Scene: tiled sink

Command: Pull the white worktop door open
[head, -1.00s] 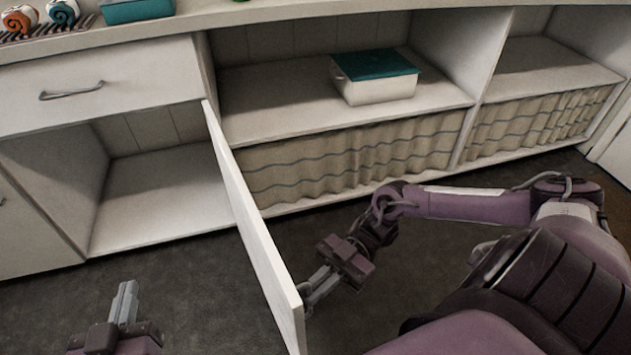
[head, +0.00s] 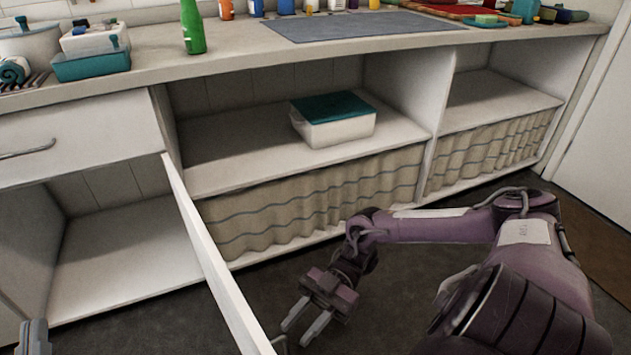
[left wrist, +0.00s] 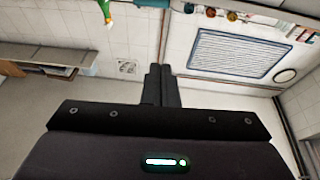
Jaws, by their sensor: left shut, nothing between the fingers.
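The white worktop door (head: 209,254) stands swung out from the cabinet, seen nearly edge-on, and the cupboard interior (head: 125,245) behind it shows empty. A bit of grey metal, likely its handle (head: 280,343), shows on the door's right face at the bottom edge. My right gripper (head: 304,325) is open and empty, just right of the door and apart from it. My left gripper (head: 33,335) is only partly in view at the bottom left corner, left of the door. In the left wrist view its fingers (left wrist: 161,84) are together with nothing between them.
A drawer (head: 75,135) sits above the open cupboard. A white box with a teal lid (head: 333,120) stands on the middle shelf, above a striped curtain (head: 310,200). A green bottle (head: 192,28) stands on the worktop. Dark floor (head: 400,290) is clear around my right arm.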

